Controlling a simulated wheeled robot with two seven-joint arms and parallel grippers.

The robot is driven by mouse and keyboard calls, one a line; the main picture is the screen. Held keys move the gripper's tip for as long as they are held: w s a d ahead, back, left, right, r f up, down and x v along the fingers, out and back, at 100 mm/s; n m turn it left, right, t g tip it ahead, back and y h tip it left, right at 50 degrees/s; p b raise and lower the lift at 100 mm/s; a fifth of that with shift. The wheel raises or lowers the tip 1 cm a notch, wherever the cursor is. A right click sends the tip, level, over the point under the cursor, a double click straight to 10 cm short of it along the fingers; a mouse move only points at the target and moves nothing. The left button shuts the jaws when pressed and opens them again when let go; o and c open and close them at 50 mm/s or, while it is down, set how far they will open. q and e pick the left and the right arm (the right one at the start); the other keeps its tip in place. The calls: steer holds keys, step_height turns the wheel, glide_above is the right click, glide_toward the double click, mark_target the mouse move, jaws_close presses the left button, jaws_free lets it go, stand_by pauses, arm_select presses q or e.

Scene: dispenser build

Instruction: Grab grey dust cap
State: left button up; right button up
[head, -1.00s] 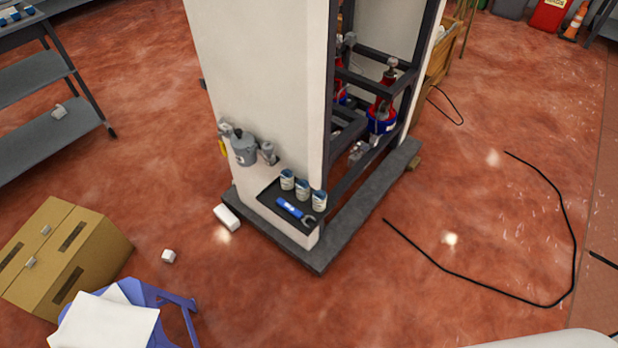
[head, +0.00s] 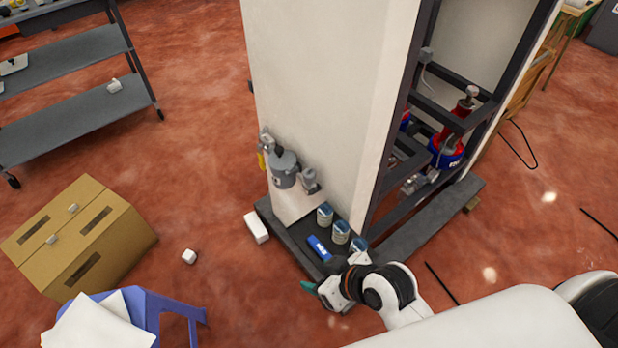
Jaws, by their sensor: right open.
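I cannot tell for certain which thing is the grey dust cap. A grey round unit (head: 284,168) with grey fittings on both sides is fixed low on the white cabinet panel; its right fitting (head: 310,181) is small and grey. Small grey pieces (head: 73,208) also lie on the cardboard box at the left. My right gripper (head: 313,291) is open and seems empty, at the front corner of the cabinet base, below and apart from the grey unit. Its arm hides part of the tray front. My left gripper is out of view.
A dark tray (head: 298,238) at the cabinet foot holds a blue tool (head: 319,248) and several cans (head: 325,215). A white block (head: 256,228) lies beside it. A blue stool (head: 176,305) stands lower left. Red floor between is mostly clear.

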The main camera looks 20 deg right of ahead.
steer(key=w+a+r+t+y, duration=0.4)
steer(key=w+a+r+t, duration=0.45)
steer(key=w, duration=0.25)
steer(key=m+h, duration=1)
steer(key=h, duration=0.5)
glide_toward(308, 178)
steer(key=shift+g, duration=0.25)
steer(key=shift+r+b+x, duration=0.15)
steer(key=shift+b+x, duration=0.35)
steer(key=shift+x, duration=1.85)
steer(key=shift+r+b+x, duration=0.15)
steer(key=shift+b+x, duration=0.3)
steer(key=shift+x, duration=1.9)
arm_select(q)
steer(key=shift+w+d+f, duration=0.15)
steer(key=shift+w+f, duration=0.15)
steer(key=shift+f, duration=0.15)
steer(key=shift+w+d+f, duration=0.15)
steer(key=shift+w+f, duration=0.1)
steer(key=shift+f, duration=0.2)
arm_select(e)
steer(key=shift+c, duration=0.6)
steer(key=c, duration=0.9)
